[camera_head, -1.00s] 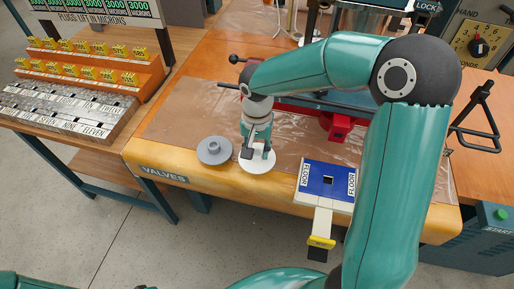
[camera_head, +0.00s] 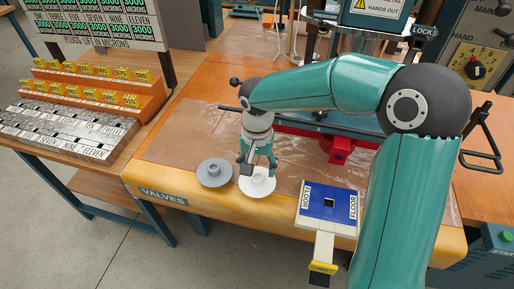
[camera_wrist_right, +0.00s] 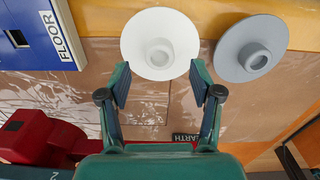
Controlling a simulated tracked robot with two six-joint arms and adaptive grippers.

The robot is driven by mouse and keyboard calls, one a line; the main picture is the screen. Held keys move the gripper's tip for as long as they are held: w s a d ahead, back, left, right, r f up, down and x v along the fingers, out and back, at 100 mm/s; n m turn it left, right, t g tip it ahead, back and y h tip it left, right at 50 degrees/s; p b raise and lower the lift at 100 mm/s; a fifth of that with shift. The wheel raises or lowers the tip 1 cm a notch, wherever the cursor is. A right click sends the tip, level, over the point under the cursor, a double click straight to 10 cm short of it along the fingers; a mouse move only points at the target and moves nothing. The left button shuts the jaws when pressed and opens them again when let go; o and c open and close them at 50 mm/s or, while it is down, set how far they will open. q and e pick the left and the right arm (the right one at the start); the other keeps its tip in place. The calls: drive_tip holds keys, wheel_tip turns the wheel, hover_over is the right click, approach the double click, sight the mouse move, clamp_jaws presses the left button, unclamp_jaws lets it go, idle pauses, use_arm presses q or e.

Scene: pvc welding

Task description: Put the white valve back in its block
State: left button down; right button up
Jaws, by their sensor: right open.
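The white valve (camera_head: 257,184), a flat disc with a raised round hub, lies on the bench near its front edge. In the right wrist view, the white valve (camera_wrist_right: 160,43) shows whole, just beyond my fingertips. My right gripper (camera_head: 259,170) is open just above it; in the wrist view, the gap of my right gripper (camera_wrist_right: 160,75) is empty and lines up with the hub. A blue block (camera_head: 328,204) with a dark square hole and white FLOOR labels sits to the right; a corner of the blue block (camera_wrist_right: 18,40) shows in the wrist view. My left gripper is out of sight.
A grey valve (camera_head: 214,172) lies close to the left of the white one. A red part (camera_head: 340,148) stands behind the block. A yellow-tipped lever (camera_head: 323,267) sticks out in front. Racks of plugs (camera_head: 90,95) stand at left. The brown mat (camera_head: 185,130) is mostly bare.

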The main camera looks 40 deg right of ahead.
sight(257, 177)
wheel_tip(257, 177, up, 9)
idle(0.3)
drive_tip(key=shift+r, duration=0.15)
idle(0.6)
